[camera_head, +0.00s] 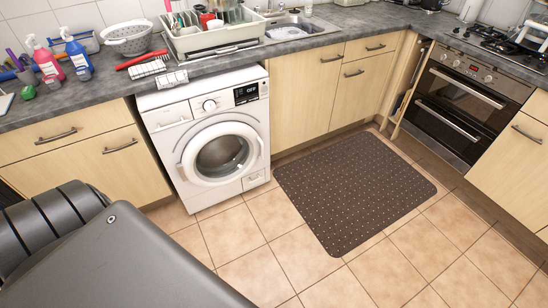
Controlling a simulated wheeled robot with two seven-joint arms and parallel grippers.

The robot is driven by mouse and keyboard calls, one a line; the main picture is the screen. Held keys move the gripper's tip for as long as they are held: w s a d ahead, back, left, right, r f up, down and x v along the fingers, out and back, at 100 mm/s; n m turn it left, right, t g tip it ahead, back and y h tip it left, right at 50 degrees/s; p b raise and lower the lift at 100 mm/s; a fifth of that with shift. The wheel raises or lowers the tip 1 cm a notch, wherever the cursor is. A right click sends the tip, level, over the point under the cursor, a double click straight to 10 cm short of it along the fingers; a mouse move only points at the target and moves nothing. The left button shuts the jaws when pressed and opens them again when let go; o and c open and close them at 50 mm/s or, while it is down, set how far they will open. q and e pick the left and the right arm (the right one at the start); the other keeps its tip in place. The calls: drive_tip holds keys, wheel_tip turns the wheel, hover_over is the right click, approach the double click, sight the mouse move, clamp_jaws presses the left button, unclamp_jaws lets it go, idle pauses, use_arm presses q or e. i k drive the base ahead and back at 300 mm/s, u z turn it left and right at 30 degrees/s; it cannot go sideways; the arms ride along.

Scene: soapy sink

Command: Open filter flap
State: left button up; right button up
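The white washing machine (212,143) stands under the counter in the left middle of the head view, with its round door shut. Its small filter flap (255,180) is at the lower right corner of the front, near the floor. The flap looks closed, flush with the front panel. Neither of my grippers is in view. Only dark grey parts of my own body fill the lower left corner, apart from the machine.
A dark dotted mat (352,190) lies on the tiled floor (262,272) right of the machine. Wooden cabinets (300,100) flank the machine. An oven (462,100) is at the right. The counter holds bottles, a colander (130,38) and a dish rack (212,38).

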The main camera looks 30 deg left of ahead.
sight(249, 180)
drive_tip(key=i, duration=3.95)
drive_tip(key=u, duration=2.65)
